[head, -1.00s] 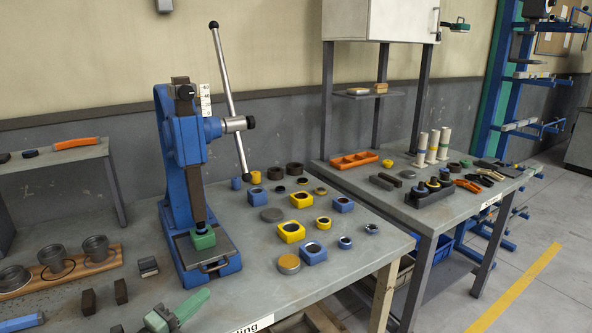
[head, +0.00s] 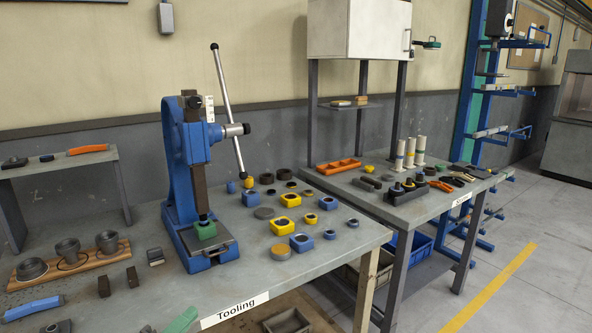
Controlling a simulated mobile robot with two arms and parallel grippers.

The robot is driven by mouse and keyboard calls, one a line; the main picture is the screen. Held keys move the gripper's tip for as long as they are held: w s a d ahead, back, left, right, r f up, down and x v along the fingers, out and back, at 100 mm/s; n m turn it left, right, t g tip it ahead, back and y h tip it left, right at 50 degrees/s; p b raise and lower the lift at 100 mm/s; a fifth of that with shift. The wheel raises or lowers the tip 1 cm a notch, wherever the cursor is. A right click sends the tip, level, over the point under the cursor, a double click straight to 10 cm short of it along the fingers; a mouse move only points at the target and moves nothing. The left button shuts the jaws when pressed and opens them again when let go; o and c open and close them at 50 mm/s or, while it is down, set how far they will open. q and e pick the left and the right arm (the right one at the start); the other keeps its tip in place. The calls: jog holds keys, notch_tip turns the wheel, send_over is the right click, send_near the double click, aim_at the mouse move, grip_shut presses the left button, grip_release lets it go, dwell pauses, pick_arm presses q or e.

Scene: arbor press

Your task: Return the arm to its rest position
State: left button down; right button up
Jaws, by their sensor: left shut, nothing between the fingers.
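The blue arbor press (head: 176,165) stands on the near bench. Its long steel lever arm (head: 224,90) runs steeply through the hub at the right side, with a dark knob high at the upper left and a shorter end low at the right. The dark ram (head: 199,190) is down at a green block (head: 205,230) on the press plate; whether they touch is unclear. My left gripper (head: 183,320) shows only as a green tip at the bottom edge, shut and empty, in front of the press and well below the lever. My right gripper is out of view.
Yellow and blue square blocks (head: 290,200), rings and discs lie right of the press. Metal cups on a wooden board (head: 100,256) and a blue-handled item (head: 33,308) lie left. A second bench (head: 420,205) stands right.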

pick_arm(q)
jog(key=s+f+n+g+y, duration=0.6)
jog(key=s+f+n+y, duration=0.4)
jog(key=s+n, duration=0.7)
jog(key=s+d+f+n+g+h, duration=0.1)
jog(key=s+n+g, duration=0.1)
jog(key=s, duration=0.3)
jog(key=s+d+f+n+g, duration=0.1)
jog(key=s+d+f+g, duration=0.15)
jog(key=s, duration=0.35)
jog(key=s+d+f+n+g+h, duration=0.1)
jog(key=s+n+g, duration=0.15)
jog(key=s, duration=0.25)
jog(key=s+f+g, duration=0.2)
jog(key=s+f, duration=0.1)
jog(key=f, duration=2.5)
jog(key=s+a+f, duration=0.3)
jog(key=s+f, duration=1.1)
jog(key=s, duration=0.2)
jog(key=shift+m+g, duration=0.4)
jog(key=shift+m, duration=0.05)
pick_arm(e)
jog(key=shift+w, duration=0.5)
